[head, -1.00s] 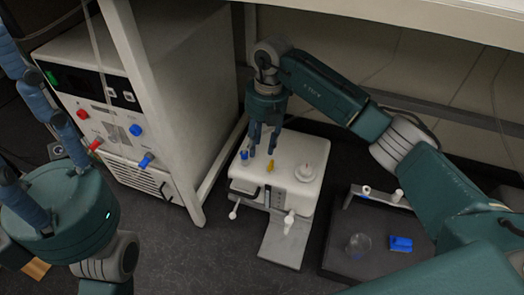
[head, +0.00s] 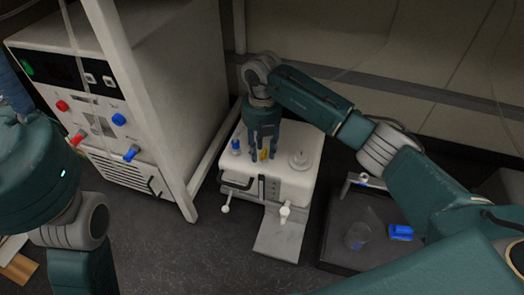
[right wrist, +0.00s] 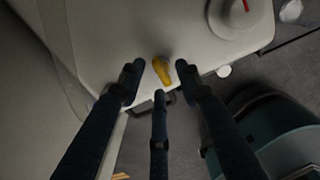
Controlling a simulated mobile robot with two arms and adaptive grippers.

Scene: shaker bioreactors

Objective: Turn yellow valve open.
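The yellow valve (head: 264,155) is a small handle on top of the white device (head: 290,185). In the head view my right gripper (head: 263,154) points down over it and its fingers partly hide it. In the right wrist view the yellow valve (right wrist: 161,70) lies ahead of the fingertips of my right gripper (right wrist: 158,78). The three fingers are spread apart with nothing between them. Whether they touch the valve I cannot tell. My left gripper is at the left edge of the head view, mostly cut off, with a bit of blue finger (head: 12,95) showing.
A blue knob (head: 236,146) and a round white cap (head: 300,160) flank the valve on the device top. A black tray (head: 330,248) with a clear cup (head: 357,236) and a blue block (head: 400,232) is at right. A white control cabinet (head: 165,95) stands at left.

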